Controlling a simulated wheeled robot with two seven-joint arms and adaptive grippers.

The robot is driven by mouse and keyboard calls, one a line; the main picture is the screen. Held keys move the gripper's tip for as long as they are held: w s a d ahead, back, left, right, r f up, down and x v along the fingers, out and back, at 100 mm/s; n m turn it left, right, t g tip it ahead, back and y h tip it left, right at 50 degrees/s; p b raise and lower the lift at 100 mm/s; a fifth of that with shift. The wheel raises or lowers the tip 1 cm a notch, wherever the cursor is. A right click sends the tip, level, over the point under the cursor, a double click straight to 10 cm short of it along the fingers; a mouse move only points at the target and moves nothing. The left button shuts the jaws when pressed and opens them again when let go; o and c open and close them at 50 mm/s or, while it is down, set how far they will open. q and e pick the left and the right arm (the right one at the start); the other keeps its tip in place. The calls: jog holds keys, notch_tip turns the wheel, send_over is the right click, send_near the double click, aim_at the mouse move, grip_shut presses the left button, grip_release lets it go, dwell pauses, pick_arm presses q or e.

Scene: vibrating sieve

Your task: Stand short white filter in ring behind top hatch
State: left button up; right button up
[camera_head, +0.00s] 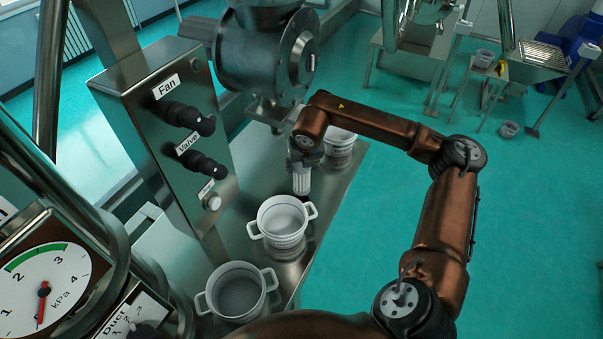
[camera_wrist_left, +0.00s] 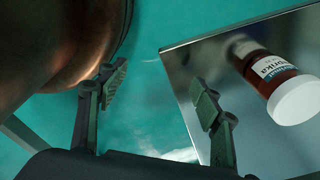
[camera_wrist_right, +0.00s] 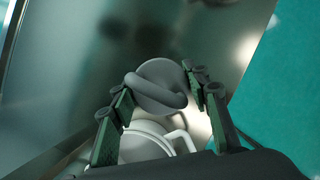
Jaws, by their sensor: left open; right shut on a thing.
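In the head view a short white ribbed filter (camera_head: 301,184) hangs upright below my right gripper (camera_head: 303,160). That gripper is shut on its upper end, above the metal table and behind a white two-handled bucket. In the right wrist view the fingers of my right gripper (camera_wrist_right: 163,98) stand on both sides of a grey round end piece with a loop (camera_wrist_right: 160,85), which seems to be the filter's top. My left gripper (camera_wrist_left: 160,95) shows only in the left wrist view, open and empty. I cannot make out the top hatch or the ring.
White buckets (camera_head: 283,219) (camera_head: 238,291) (camera_head: 341,147) stand along the metal table (camera_head: 331,192). A control box (camera_head: 165,130) with knobs and a grey machine housing (camera_head: 262,55) stand close to my right gripper. A jar with a red-brown body (camera_wrist_left: 275,75) is beside my left gripper.

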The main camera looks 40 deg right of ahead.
notch_tip(320, 180, down, 3)
jog(key=shift+b, duration=0.3)
jog(key=shift+s, duration=0.1)
jog(key=shift+f, duration=0.1)
jog(key=o, duration=1.2)
jog(key=shift+f, duration=0.15)
pick_arm(q)
jog(key=shift+s+f, duration=0.55)
jog(key=shift+s, duration=0.15)
pick_arm(e)
jog(key=o, duration=0.3)
jog(key=shift+o, duration=0.7)
pick_arm(q)
jog(key=shift+s, duration=0.1)
jog(key=shift+s, duration=0.1)
